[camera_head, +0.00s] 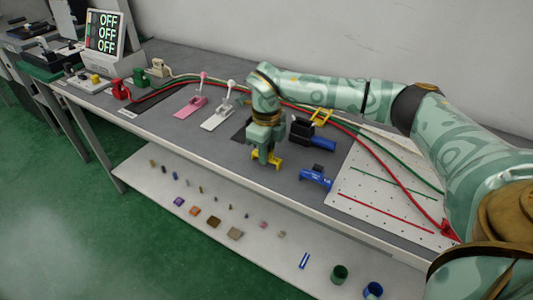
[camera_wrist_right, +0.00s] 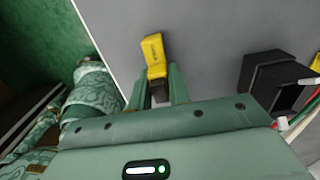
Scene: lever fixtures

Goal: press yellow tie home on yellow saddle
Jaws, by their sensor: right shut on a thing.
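My right gripper (camera_head: 263,157) points down near the table's front edge. It is shut on the dark grip of a yellow piece, which I take for the yellow tie (camera_head: 274,161). In the right wrist view the tie (camera_wrist_right: 154,48) sticks out past the fingers (camera_wrist_right: 158,92), with the dark grip between them. I cannot tell whether the tie touches the table. A yellow frame, which looks like the yellow saddle (camera_head: 321,116), stands farther back by the cables, apart from the tie. My left gripper is not in view.
A black box with a blue handle (camera_head: 322,143) stands between tie and saddle, toward the right. A blue piece with a black grip (camera_head: 315,180) lies near the front edge. Red and green cables (camera_head: 370,140) cross to a white perforated board (camera_head: 370,195). Pink and white levers stand left.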

